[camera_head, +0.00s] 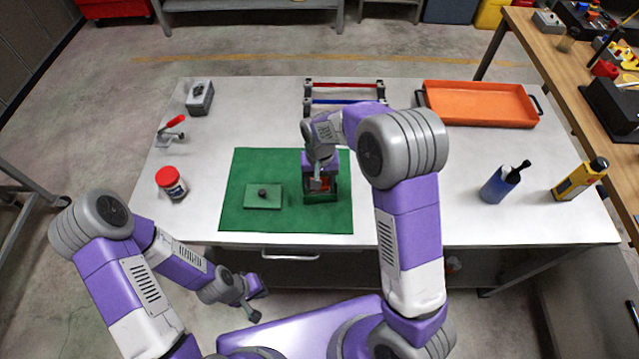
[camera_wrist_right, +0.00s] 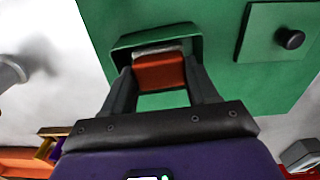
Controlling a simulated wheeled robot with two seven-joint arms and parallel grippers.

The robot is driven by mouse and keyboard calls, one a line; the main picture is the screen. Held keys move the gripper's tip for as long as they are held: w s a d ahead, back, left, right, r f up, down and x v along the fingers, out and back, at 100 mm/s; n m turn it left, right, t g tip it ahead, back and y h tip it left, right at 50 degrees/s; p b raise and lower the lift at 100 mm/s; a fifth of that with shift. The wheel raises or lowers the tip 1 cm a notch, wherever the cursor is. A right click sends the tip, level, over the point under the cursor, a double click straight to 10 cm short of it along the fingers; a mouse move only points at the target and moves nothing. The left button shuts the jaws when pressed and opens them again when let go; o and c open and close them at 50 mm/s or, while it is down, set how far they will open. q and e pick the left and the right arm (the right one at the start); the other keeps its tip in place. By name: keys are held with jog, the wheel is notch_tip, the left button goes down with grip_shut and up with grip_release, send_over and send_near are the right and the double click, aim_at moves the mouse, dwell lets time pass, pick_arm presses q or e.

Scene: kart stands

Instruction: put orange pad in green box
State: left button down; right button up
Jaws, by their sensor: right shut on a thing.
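The green box (camera_head: 324,197) stands open on the right part of a green mat (camera_head: 290,222). The box's rim also shows in the right wrist view (camera_wrist_right: 192,46). My right gripper (camera_head: 320,184) points down at the box. It is shut on the orange pad (camera_wrist_right: 160,74), which sits between the fingertips at the box opening. I cannot tell whether the pad touches the box floor. A flat green lid (camera_head: 262,203) with a dark knob lies on the mat left of the box; it shows in the right wrist view too. My left gripper (camera_head: 251,300) hangs off the table's front edge, its fingers unclear.
An orange tray (camera_head: 480,121) lies at the back right. Red and blue bars (camera_head: 343,87) stand at the back middle. A red-capped jar (camera_head: 170,182) is at left, a blue bottle (camera_head: 497,187) and a yellow bottle (camera_head: 578,181) at right. The table's front left is clear.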

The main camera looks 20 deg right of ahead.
notch_tip(320, 180, down, 2)
jog(key=shift+f, duration=0.1)
jog(key=shift+f, duration=0.15)
jog(key=o, duration=0.8)
jog(key=shift+o, duration=0.2)
